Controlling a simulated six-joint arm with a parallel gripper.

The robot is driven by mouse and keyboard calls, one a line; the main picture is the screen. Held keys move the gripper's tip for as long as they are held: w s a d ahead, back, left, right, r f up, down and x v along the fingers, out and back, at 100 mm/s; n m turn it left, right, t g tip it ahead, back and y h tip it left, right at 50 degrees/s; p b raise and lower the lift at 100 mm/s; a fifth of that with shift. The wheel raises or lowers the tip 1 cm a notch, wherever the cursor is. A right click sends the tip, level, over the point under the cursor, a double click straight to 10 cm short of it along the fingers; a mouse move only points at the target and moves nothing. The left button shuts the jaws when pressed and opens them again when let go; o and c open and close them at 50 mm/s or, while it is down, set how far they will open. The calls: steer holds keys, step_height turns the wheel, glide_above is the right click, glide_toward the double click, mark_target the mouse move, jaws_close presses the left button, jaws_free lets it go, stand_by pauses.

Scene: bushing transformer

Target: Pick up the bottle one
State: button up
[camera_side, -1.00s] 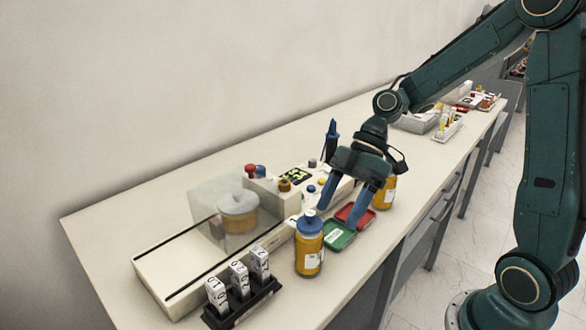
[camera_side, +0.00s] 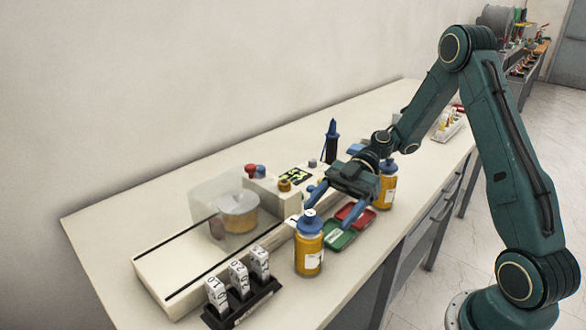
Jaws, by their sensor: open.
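A yellow bottle (camera_side: 309,252) with a blue-grey cap and a white label stands upright near the front edge of the bench. A second, similar yellow bottle (camera_side: 388,190) stands farther back to the right, partly hidden by my arm. I cannot tell from a marking which is bottle one. My gripper (camera_side: 327,211) is open, its blue fingers pointing left and down toward the front bottle. One finger lies close behind that bottle's cap; I cannot tell if it touches. Nothing is held.
A green tray (camera_side: 340,238) and a red tray (camera_side: 356,214) lie beneath my gripper. A black rack (camera_side: 243,303) with white numbered blocks stands at front left. A white machine (camera_side: 180,268) with a clear cover (camera_side: 222,198) lies behind it. A blue upright tool (camera_side: 331,142) stands behind my gripper.

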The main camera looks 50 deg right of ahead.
mark_target(309, 235)
steer(key=shift+a, duration=0.1)
steer(key=shift+x, duration=1.2)
steer(key=shift+a, duration=0.1)
steer(key=shift+x, duration=2.4)
steer(key=shift+c, duration=0.2)
steer(key=c, duration=1.3)
steer(key=shift+o, duration=0.2)
steer(key=shift+r, duration=0.1)
